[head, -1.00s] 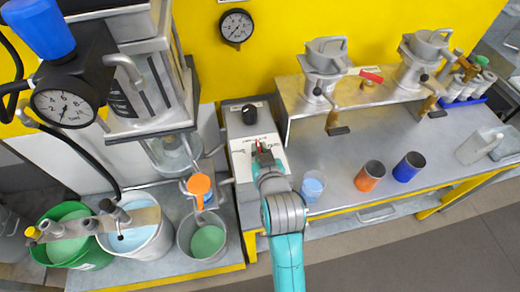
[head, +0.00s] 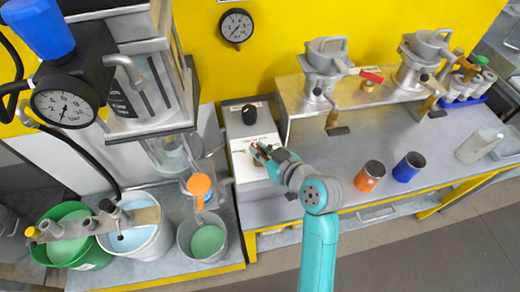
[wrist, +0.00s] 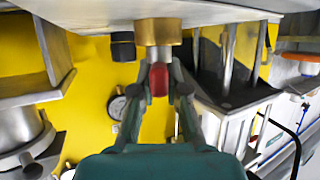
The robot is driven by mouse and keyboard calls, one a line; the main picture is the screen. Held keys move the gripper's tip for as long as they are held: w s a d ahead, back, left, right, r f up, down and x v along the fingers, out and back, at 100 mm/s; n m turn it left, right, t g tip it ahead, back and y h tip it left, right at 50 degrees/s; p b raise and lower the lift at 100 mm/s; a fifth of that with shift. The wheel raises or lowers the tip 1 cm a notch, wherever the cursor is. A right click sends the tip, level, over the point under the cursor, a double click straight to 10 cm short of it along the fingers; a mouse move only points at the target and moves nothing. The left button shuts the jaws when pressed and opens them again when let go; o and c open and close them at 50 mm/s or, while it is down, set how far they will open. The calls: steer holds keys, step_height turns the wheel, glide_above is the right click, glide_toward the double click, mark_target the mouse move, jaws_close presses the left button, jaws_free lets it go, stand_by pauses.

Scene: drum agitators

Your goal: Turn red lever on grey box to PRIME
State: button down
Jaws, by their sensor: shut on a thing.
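The grey box (head: 252,133) stands at the left end of the bench, with a light label panel on top. The red lever (wrist: 159,80) shows in the wrist view below a brass fitting (wrist: 158,32). My gripper (wrist: 160,90) is shut on the lever, one finger on each side. In the head view my gripper (head: 262,153) reaches the box top from the right and covers most of the lever. The lettering, including PRIME, is too small to read, so I cannot tell which mark the lever points at.
A black knob (head: 249,114) sits on the box behind the lever. An orange cup (head: 369,177) and a blue cup (head: 408,168) stand right of my arm. Buckets, one with a green rim (head: 60,235), stand at the left. A metal stand (head: 345,92) is behind.

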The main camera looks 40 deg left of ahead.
steer(key=shift+n+g, duration=1.1)
steer(key=shift+g, duration=0.2)
steer(key=shift+f+g, duration=0.1)
steer(key=shift+g, duration=0.2)
steer(key=c, duration=1.2)
jaws_free()
steer(key=v, duration=1.2)
steer(key=shift+s+f, duration=0.1)
